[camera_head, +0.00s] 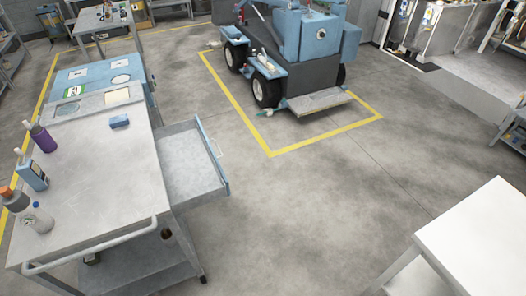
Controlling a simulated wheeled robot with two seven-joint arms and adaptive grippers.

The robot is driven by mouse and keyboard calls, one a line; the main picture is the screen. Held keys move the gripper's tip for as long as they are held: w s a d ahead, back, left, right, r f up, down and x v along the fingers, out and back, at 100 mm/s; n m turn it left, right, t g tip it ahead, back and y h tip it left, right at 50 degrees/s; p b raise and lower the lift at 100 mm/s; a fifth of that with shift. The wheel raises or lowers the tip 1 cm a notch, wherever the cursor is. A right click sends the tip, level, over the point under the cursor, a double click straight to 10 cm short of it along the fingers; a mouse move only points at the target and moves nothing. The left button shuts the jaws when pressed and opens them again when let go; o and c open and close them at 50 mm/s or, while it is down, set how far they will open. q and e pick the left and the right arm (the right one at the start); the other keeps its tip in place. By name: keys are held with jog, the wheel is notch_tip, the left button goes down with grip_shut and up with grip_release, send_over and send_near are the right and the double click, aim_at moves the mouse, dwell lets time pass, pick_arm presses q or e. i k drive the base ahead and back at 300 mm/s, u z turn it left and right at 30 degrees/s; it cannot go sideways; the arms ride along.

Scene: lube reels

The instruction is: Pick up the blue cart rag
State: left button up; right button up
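A small blue folded item (120,121), which looks like the rag, lies on the grey metal top of the cart (95,165) at the left. It is near the cart's right edge, beside the open drawer (190,165). Nothing covers it. Neither of my grippers shows in the head view, so I cannot tell their position or state.
Several bottles, including a purple one (43,138), stand along the cart's left side. The open drawer juts right from the cart. A blue wheeled machine (300,50) stands behind. A white table (480,240) is at lower right. The middle floor is clear.

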aim_at(114, 123)
jog(key=z, duration=0.3)
jog(key=i, duration=2.4)
jog(key=u, duration=2.3)
